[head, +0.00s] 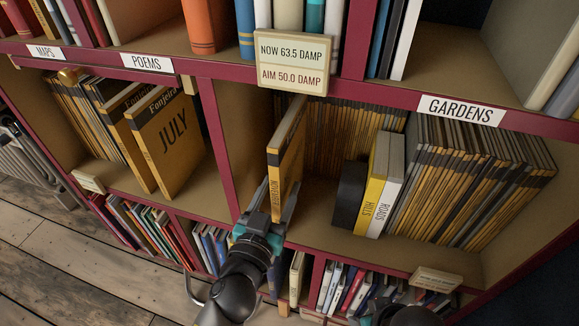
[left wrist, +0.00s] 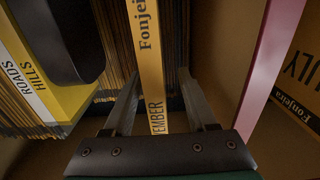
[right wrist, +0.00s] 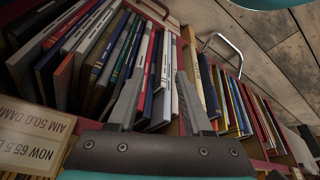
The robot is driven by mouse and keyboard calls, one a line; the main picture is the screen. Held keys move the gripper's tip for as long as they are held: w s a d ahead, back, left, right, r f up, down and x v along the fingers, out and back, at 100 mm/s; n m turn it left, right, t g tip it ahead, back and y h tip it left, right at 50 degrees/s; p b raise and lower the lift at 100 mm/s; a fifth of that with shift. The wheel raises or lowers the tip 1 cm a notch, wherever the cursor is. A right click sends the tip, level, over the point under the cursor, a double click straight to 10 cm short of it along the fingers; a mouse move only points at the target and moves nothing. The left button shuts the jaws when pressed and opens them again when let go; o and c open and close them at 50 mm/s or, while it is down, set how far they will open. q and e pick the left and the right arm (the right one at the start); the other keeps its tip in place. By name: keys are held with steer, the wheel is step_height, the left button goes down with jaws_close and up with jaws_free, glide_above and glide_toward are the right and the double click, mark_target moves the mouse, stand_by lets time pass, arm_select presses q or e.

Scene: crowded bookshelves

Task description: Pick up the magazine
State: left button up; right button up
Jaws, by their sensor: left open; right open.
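A yellow magazine with NOVEMBER on its spine (head: 282,162) stands upright in the middle compartment, jutting forward from a row of similar magazines (head: 340,135). My left gripper (head: 276,198) is at its lower spine, one finger on each side. In the left wrist view the magazine (left wrist: 150,55) runs between the two open fingers (left wrist: 157,85); I cannot tell whether either finger touches it. My right gripper (right wrist: 158,80) is open in the right wrist view, with nothing held between its fingers, facing a row of lower-shelf books.
A dark block (head: 347,195), a yellow HILLS book (head: 375,185) and a white ROADS book (head: 391,188) stand to the right. A red upright (head: 218,150) is on the left, before the JULY magazine (head: 170,140). A damp sign (head: 291,62) hangs above.

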arm_select(q)
steer(key=shift+f+b+x, duration=0.2)
steer(key=shift+b+x, duration=0.15)
steer(key=shift+x, duration=1.75)
steer(key=shift+d, duration=0.2)
arm_select(e)
step_height(320, 180, up, 2)
steer(key=shift+r, duration=0.15)
arm_select(q)
jaws_close()
steer(key=shift+r, duration=0.15)
